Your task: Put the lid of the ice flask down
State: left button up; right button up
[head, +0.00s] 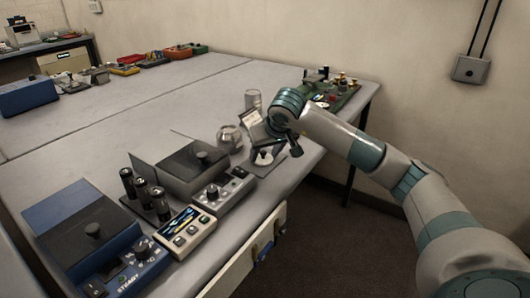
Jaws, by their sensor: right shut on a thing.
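My right gripper (280,143) reaches over the table from the right, pointing down near the table's right edge. It is shut on a small pale lid (263,157) with a dark knob, partly hidden by the fingers. The lid is low over a dark flat plate or mat; I cannot tell whether it touches it. A rounded silvery vessel (230,138), which looks like the ice flask, stands just left of the gripper. My left gripper is not in view.
A clear or metal cylinder (252,98) stands behind the gripper. A green board with small parts (335,95) lies to the right. A grey box device (180,165), black cylinders (143,190) and a blue device (95,235) stand at the near left. The table's middle (130,110) is clear.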

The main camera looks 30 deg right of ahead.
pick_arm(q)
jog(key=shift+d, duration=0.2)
pick_arm(e)
jog(key=o, duration=1)
jog(key=shift+f, duration=0.1)
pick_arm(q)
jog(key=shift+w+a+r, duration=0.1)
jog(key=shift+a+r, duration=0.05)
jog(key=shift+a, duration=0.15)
pick_arm(e)
jog(key=shift+s+r, duration=0.1)
jog(key=shift+r, duration=0.2)
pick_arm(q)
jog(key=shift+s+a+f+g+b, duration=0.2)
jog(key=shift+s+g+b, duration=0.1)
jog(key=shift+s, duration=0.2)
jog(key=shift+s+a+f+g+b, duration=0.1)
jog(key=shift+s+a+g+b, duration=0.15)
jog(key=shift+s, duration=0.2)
pick_arm(e)
jog(key=v, duration=1.1)
jog(key=shift+s+a+r, duration=0.1)
jog(key=shift+s+r, duration=0.1)
jog(key=shift+r, duration=0.05)
